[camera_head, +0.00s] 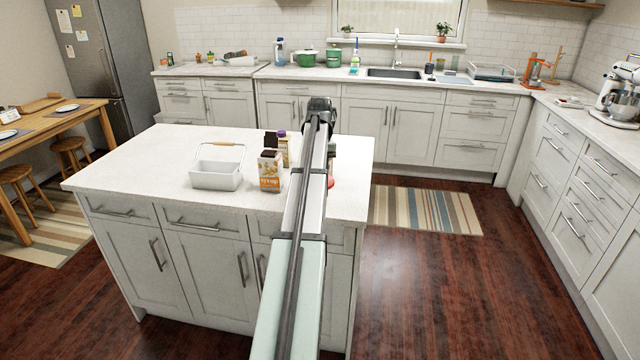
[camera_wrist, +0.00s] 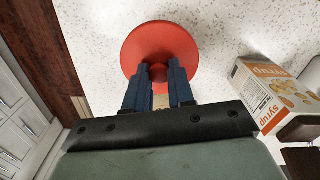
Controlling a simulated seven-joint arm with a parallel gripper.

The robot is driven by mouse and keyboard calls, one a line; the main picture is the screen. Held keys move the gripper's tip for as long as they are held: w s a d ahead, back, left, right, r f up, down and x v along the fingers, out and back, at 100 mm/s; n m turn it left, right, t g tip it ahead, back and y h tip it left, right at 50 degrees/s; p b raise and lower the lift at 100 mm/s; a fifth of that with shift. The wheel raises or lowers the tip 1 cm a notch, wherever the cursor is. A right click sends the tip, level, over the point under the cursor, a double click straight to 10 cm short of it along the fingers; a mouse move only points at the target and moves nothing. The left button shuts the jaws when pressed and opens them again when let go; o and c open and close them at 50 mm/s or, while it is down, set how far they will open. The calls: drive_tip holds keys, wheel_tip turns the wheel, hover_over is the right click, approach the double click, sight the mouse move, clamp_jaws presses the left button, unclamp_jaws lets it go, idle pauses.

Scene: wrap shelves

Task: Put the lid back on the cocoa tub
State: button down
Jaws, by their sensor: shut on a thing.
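My gripper (camera_wrist: 160,72) is shut on the knob of a round red lid (camera_wrist: 160,40) in the wrist view. Its blue fingers stand on both sides of the knob. The lid is over the speckled white countertop; I cannot tell whether it touches it. In the head view my arm hides most of the gripper, and only a sliver of red lid (camera_head: 331,181) shows right of the arm. I cannot make out the cocoa tub for certain in either view.
A syrup carton (camera_head: 270,172) stands on the island just left of my arm, and also shows right of the lid in the wrist view (camera_wrist: 268,95). A purple-capped bottle (camera_head: 283,148) is behind it. A white handled basket (camera_head: 215,176) stands further left. The island's left end is clear.

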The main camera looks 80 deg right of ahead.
drive_tip(key=r, duration=0.4)
drive_tip(key=shift+w+d, duration=0.15)
drive_tip(key=shift+d, duration=0.1)
drive_tip(key=w+d+r, duration=0.1)
drive_tip(key=d+r, duration=0.2)
drive_tip(key=d, duration=0.4)
drive_tip(key=w+d+r, duration=0.1)
drive_tip(key=d+r, duration=0.3)
drive_tip(key=d, duration=0.2)
drive_tip(key=shift+n, duration=0.4)
drive_tip(key=shift+s+f, duration=0.1)
drive_tip(key=shift+f, duration=3.3)
drive_tip(key=shift+f, duration=0.15)
drive_tip(key=shift+c, duration=2)
unclamp_jaws()
drive_tip(key=shift+r, duration=0.2)
